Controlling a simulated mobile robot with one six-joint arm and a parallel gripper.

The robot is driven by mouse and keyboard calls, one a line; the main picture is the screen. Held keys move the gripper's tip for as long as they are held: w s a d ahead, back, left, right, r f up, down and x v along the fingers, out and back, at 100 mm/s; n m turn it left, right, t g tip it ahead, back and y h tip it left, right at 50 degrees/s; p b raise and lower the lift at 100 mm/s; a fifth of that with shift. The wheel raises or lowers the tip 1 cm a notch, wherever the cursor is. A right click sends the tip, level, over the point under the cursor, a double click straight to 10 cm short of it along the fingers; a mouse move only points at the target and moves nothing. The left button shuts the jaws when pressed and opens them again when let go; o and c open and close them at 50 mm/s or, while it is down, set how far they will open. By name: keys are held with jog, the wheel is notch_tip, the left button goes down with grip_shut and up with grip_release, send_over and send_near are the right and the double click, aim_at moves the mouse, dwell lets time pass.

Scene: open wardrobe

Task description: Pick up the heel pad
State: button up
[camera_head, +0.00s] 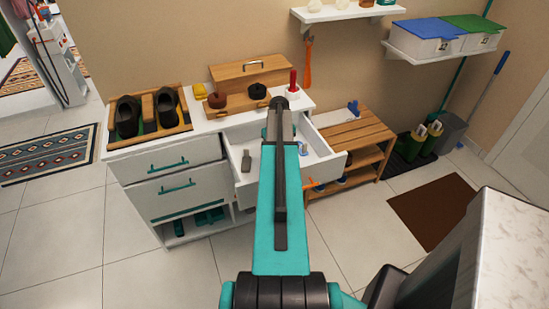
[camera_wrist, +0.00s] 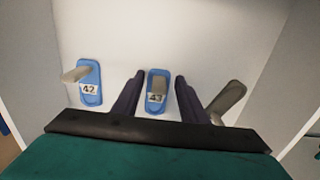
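The open drawer (camera_head: 318,158) holds several small items. In the wrist view, a blue pad labelled 43 (camera_wrist: 157,84) with a greyish top piece lies on the white drawer floor. A similar blue pad labelled 42 (camera_wrist: 88,92) lies to its left, with a beige piece sticking out. A grey-beige rounded piece (camera_wrist: 229,99) is at the right, partly behind a finger. I cannot tell for certain which is the heel pad. My gripper (camera_wrist: 160,78) is open, its dark fingers on either side of the 43 pad, with small gaps showing. My arm hides the gripper in the head view.
Drawer walls stand close on both sides. Black shoes in a wooden tray (camera_head: 188,125), a wooden box (camera_head: 233,72) and a red-handled tool (camera_head: 293,82) stand on the cabinet top. A slatted wooden bench (camera_head: 352,135) is right of the drawer.

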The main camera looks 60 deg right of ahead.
grip_shut()
jog(key=shift+r, duration=0.1)
dwell(0.4)
jog(key=shift+r+b, duration=1.25)
jog(key=shift+r, duration=3.65)
